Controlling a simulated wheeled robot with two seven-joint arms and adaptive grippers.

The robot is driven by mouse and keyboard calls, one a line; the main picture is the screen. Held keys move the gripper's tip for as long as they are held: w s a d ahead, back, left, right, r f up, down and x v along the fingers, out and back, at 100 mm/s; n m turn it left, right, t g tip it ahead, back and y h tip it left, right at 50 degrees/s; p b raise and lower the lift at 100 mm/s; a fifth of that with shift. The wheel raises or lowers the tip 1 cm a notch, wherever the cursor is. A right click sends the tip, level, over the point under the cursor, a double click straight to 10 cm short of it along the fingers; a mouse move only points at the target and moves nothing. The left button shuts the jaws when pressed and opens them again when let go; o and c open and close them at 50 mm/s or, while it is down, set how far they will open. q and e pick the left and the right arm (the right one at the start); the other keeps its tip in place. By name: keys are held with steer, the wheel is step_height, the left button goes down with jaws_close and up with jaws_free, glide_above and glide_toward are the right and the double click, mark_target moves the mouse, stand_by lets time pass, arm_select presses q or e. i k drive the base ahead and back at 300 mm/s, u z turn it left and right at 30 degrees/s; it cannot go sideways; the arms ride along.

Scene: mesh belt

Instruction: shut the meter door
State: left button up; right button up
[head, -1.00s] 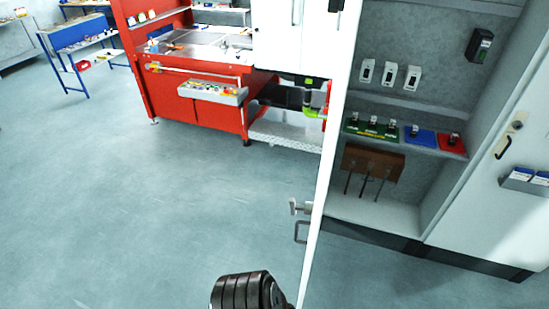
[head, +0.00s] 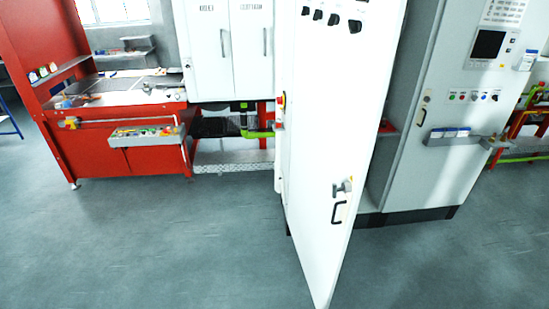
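The meter door (head: 320,120) is a tall white panel in the middle of the head view. It stands open, its outer face turned partly toward me. A dark pull handle (head: 338,213) and a grey latch (head: 343,187) sit low near its right, free edge. Dark meter-like fittings show near its top. Neither of my grippers is in view.
A grey-white control cabinet (head: 450,120) with a screen and buttons stands right of the door. A small holder (head: 465,139) juts from its front. A red workbench (head: 120,150) stands at the left. The floor (head: 180,250) before the door is clear.

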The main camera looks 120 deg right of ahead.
mark_target(341, 79)
steer(key=z, duration=4.3)
steer(key=i, duration=1.65)
steer(key=z, duration=0.85)
steer(key=k, duration=1)
steer(key=u, duration=0.65)
